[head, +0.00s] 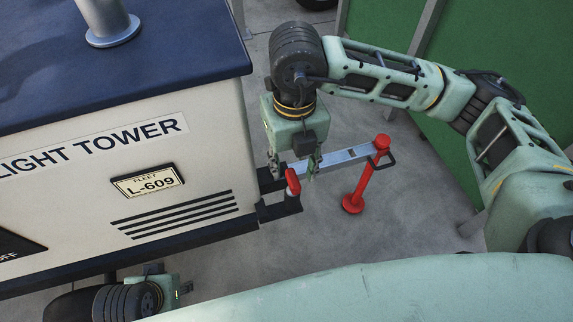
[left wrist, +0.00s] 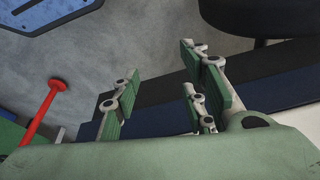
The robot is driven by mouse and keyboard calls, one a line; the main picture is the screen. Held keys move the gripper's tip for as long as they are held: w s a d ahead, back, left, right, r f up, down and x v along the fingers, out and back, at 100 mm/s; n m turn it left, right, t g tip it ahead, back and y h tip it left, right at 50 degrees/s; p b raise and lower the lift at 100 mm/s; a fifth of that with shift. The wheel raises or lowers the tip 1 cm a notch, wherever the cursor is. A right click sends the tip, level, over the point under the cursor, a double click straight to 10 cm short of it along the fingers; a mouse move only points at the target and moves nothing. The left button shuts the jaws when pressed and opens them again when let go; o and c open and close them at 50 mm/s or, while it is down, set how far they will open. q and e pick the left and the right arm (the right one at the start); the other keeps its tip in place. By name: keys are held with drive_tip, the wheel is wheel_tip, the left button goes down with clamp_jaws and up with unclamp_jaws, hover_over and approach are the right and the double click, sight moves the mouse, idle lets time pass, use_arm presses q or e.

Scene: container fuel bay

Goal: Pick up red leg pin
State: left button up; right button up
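The red leg pin (head: 293,182) stands on a dark bracket at the light tower's lower corner, in the head view. My right gripper (head: 294,169) points down over it. Its fingers are apart, with the pin's top showing between or just in front of them; I cannot tell if they touch it. My left gripper (head: 182,289) is low at the left, beside the tower's underside and away from the pin. The left wrist view shows its fingers (left wrist: 160,88) apart with nothing between them. I cannot make out the pin in that view.
The light tower (head: 190,148) fills the left side. A grey outrigger beam (head: 335,158) runs right from its corner to a red jack leg (head: 362,187) with a round foot and dark handle. Green panels (head: 480,60) stand at the upper right. Concrete floor is open around the leg.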

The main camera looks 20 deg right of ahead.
sight(294, 178)
drive_tip(key=shift+w+d+f, duration=0.15)
drive_tip(key=shift+w+d, duration=0.05)
drive_tip(key=f, duration=0.2)
drive_tip(key=f+b, duration=0.1)
drive_tip(key=f, duration=0.3)
drive_tip(key=shift+s+f, duration=0.2)
drive_tip(key=shift+s, duration=0.1)
drive_tip(key=shift+f, duration=0.45)
use_arm(q)
drive_tip(key=shift+v, duration=2.1)
use_arm(e)
clamp_jaws()
